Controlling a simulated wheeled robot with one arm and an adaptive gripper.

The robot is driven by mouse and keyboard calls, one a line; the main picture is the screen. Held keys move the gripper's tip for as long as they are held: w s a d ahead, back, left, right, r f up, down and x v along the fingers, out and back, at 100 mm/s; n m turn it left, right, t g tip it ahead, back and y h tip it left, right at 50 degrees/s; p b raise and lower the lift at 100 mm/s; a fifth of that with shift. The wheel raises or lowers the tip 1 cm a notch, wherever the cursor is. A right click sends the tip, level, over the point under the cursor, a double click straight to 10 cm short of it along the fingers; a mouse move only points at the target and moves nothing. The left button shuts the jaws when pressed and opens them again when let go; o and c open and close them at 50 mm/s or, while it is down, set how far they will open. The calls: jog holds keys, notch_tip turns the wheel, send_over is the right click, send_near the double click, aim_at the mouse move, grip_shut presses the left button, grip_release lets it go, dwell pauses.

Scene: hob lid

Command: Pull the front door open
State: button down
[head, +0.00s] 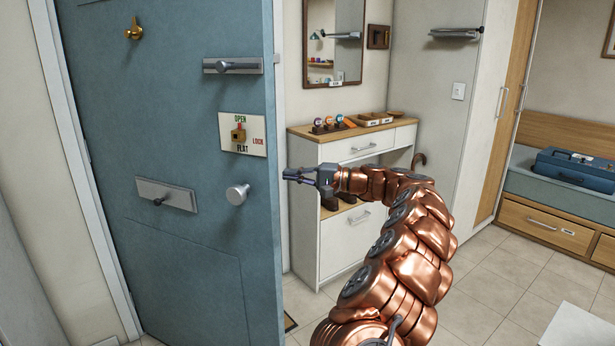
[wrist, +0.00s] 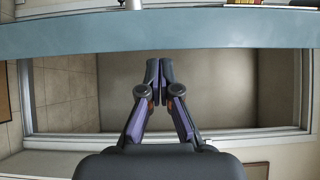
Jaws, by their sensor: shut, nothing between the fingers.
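The blue front door (head: 190,260) fills the left of the head view, with its free edge toward the middle. It has a round silver knob (head: 238,194) and a lock plate (head: 242,134) marked OPEN and LOCK. My gripper (head: 286,174) is shut and empty just to the right of that edge, at about knob height. In the wrist view, the closed fingers (wrist: 160,64) point at a blue band, which looks like the door edge (wrist: 160,30). A framed opening shows behind the fingers, so the door looks ajar. I cannot tell whether the fingertips touch the door.
A white cabinet (head: 335,245) with small items on top stands behind my arm. A mirror (head: 334,40) hangs above it. A bench with a blue case (head: 575,170) is at the far right. The tiled floor (head: 500,280) right of my arm is mostly clear.

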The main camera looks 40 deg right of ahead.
aim_at(273, 179)
jog(key=shift+w+a, duration=0.2)
jog(key=shift+a, duration=2.25)
jog(key=shift+a, duration=0.1)
